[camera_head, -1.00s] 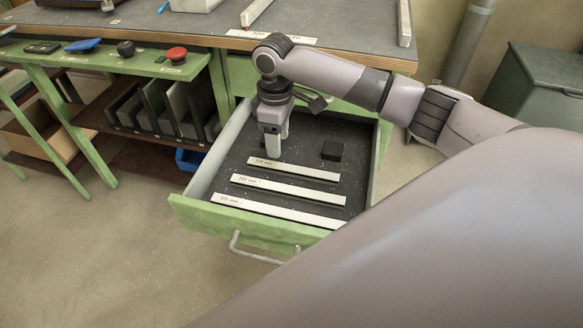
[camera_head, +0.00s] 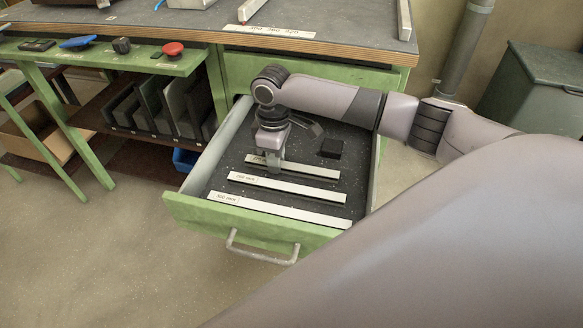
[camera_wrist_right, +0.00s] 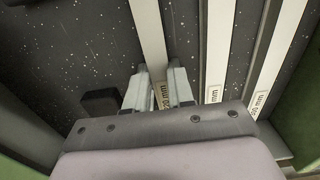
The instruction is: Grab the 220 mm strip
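The 220 mm strip (camera_head: 308,170) is the rearmost and shortest of three pale metal strips lying in the open green drawer. Its label is at its left end and is partly hidden by my gripper in the head view. My right gripper (camera_head: 273,170) points down at that labelled end. In the right wrist view, the fingers of my right gripper (camera_wrist_right: 160,90) stand either side of the 220 mm strip (camera_wrist_right: 151,40), with the label between them. They look open; contact with the strip is not visible. My left gripper is not in view.
The 260 mm strip (camera_head: 290,188) and the 300 mm strip (camera_head: 280,209) lie in front, roughly parallel. A black block (camera_head: 331,148) lies behind, to the right. The drawer's green front (camera_head: 190,211) and side walls surround the strips; the bench top (camera_head: 340,28) overhangs the back.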

